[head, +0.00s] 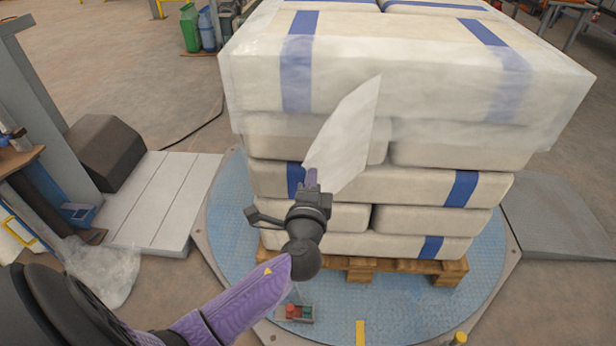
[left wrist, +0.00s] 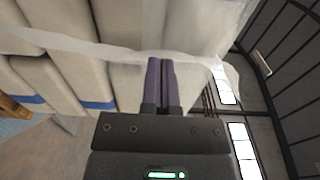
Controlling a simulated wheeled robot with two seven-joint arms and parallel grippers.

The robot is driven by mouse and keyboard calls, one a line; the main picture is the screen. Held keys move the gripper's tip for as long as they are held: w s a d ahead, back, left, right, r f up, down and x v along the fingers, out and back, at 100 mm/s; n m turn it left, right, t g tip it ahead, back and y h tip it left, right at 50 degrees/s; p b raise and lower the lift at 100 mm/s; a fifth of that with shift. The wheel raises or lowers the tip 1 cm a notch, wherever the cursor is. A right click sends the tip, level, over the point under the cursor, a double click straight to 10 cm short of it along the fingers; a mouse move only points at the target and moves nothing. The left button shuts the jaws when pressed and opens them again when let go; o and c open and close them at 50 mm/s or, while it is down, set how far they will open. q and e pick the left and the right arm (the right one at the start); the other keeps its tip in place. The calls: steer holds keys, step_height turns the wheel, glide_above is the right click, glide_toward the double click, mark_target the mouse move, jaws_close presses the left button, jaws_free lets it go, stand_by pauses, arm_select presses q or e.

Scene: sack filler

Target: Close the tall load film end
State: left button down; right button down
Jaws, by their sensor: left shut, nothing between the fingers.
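The tall load (head: 400,180) is a stack of cream sacks with blue bands on a wooden pallet (head: 360,272). Translucent film (head: 400,85) wraps its upper layers. The loose film end (head: 346,140) is a pale pointed flap that stands out from the front face. My left gripper (head: 312,178) is in front of the stack at the lower left of the flap, its fingers shut and empty. In the left wrist view, the purple fingers (left wrist: 160,85) point up at the film (left wrist: 195,45); whether they touch it I cannot tell. My right gripper is not in view.
The pallet stands on a round blue turntable (head: 232,225). A grey ramp (head: 165,200) lies at left and another plate (head: 560,215) at right. Crumpled clear film (head: 103,268) lies at the lower left. A small button box (head: 294,312) is at the front.

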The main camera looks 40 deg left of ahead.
arm_select(q)
steer(key=shift+w+a, duration=0.2)
steer(key=shift+a, duration=0.5)
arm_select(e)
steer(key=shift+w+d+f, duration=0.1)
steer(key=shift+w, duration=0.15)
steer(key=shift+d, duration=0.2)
